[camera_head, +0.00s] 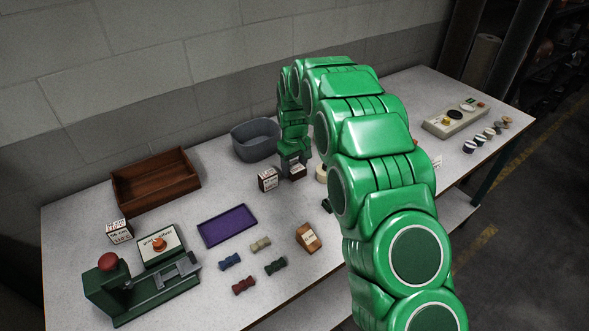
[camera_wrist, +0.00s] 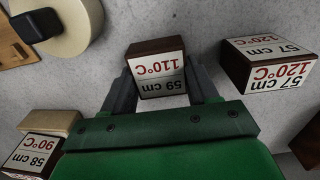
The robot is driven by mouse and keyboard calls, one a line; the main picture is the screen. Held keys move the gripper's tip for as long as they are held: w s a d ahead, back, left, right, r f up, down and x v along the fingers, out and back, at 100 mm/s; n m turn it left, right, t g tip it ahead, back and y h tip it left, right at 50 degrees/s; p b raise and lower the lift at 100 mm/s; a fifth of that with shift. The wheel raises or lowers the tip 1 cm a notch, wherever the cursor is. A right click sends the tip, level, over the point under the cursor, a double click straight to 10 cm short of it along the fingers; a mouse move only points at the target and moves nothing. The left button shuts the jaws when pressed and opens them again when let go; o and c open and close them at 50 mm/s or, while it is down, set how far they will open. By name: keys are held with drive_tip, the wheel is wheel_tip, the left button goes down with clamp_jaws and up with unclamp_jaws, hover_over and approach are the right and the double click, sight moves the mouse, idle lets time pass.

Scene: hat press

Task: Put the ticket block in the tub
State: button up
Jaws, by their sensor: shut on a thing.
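A dark wooden block with a white ticket reading 59 cm, 110°C (camera_wrist: 160,75) sits between the two fingers of my gripper (camera_wrist: 162,88) in the wrist view. My gripper is shut on it. In the head view my gripper (camera_head: 294,160) is low at the table's back, with the held block (camera_head: 297,173) partly showing; I cannot tell if it touches the table. The grey tub (camera_head: 255,146) stands just left of my gripper in the head view, near the wall. Its inside is mostly hidden. It is not seen in the wrist view.
A 57 cm, 120°C block (camera_wrist: 270,62) is right of my gripper in the wrist view; a 58 cm, 90°C block (camera_wrist: 32,155) lies lower left. A wooden box (camera_head: 155,185), purple tray (camera_head: 228,226) and green press (camera_head: 120,298) stand left. A control box (camera_head: 455,120) is far right.

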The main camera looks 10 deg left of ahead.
sight(294, 167)
drive_tip(key=shift+s+r, duration=0.1)
drive_tip(key=shift+r, duration=1.55)
drive_tip(key=s+d+r, duration=0.5)
drive_tip(key=s+r, duration=0.5)
drive_tip(key=s, duration=0.3)
drive_tip(key=w+a+f+m+t+y, duration=0.1)
drive_tip(key=w+a+m+t+y, duration=0.2)
drive_tip(key=a, duration=0.6)
drive_tip(key=w+a+f+t+y, duration=0.15)
drive_tip(key=a+t, duration=0.25)
drive_tip(key=a, duration=0.5)
drive_tip(key=w+d+r+m+t+h, duration=0.2)
drive_tip(key=d+r+m+t+h, duration=0.4)
drive_tip(key=r+t, duration=0.45)
drive_tip(key=w+a+f+y, duration=0.1)
drive_tip(key=w+a+f, duration=0.5)
drive_tip(key=w+f, duration=0.6)
drive_tip(key=shift+f, duration=0.55)
